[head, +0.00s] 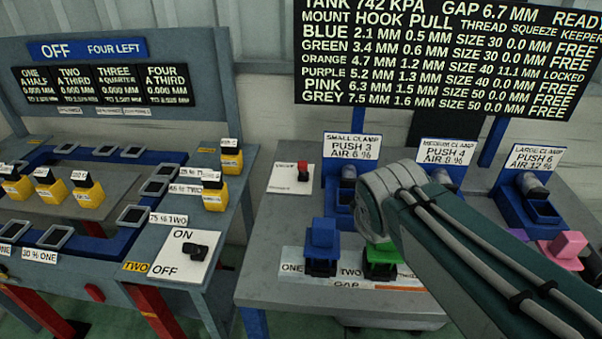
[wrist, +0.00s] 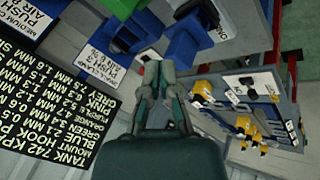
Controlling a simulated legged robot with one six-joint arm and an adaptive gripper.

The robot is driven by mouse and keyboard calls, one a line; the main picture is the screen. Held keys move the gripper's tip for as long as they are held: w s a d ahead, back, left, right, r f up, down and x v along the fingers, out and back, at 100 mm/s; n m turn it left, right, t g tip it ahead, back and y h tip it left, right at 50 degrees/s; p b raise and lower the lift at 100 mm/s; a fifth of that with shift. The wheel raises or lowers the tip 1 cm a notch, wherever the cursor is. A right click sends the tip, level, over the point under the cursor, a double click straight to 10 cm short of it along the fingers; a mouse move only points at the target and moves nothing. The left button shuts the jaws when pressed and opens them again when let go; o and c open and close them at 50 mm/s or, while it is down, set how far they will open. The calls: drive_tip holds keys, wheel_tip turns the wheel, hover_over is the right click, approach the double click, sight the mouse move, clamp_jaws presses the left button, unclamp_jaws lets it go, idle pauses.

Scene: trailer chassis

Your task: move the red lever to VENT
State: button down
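The red lever (head: 303,170) stands on a small white plate (head: 290,178) at the back left corner of the right-hand grey table in the head view. Small lettering at the plate's top is too small to read, and I cannot make out a VENT mark. My gripper (wrist: 157,66) is in the wrist view; its two fingers converge, their tips close together with nothing seen between them. In the head view my arm hides the gripper.
Blue clamps, including the small clamp (head: 340,203), stand right of the lever plate. A blue block (head: 321,240) and a green block (head: 381,260) sit at the table's front. A black board (head: 440,60) hangs behind. The left bench has an ON/OFF switch (head: 195,251).

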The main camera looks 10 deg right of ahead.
sight(303, 170)
drive_tip(key=w+a+f+n+t, duration=0.1)
drive_tip(key=w+a+f+n, duration=0.2)
drive_tip(key=w+n, duration=0.5)
drive_tip(key=w+a+f+n, duration=0.2)
drive_tip(key=w+f+n, duration=0.3)
drive_tip(key=w+n, duration=0.4)
drive_tip(key=w+a+f+n+t, duration=0.1)
drive_tip(key=w+a+f+n, duration=0.2)
drive_tip(key=w+n, duration=0.6)
drive_tip(key=w+f, duration=0.1)
drive_tip(key=w, duration=0.2)
drive_tip(key=shift+a+f+t, duration=0.3)
drive_tip(key=shift+a+f, duration=0.05)
drive_tip(key=shift+w, duration=0.1)
drive_tip(key=x, duration=0.9)
drive_tip(key=shift+w+d+f, duration=0.1)
drive_tip(key=shift+d+f, duration=0.05)
drive_tip(key=shift+f, duration=0.1)
drive_tip(key=shift+w+d+r, duration=0.15)
drive_tip(key=shift+w+r, duration=0.05)
drive_tip(key=shift+w, duration=0.35)
drive_tip(key=shift+w+d+r, duration=0.1)
drive_tip(key=shift+w+r, duration=0.15)
drive_tip(key=shift+w, duration=0.3)
drive_tip(key=shift+w+d+r, duration=0.2)
drive_tip(key=shift+w+r, duration=0.25)
drive_tip(key=shift+w, duration=0.35)
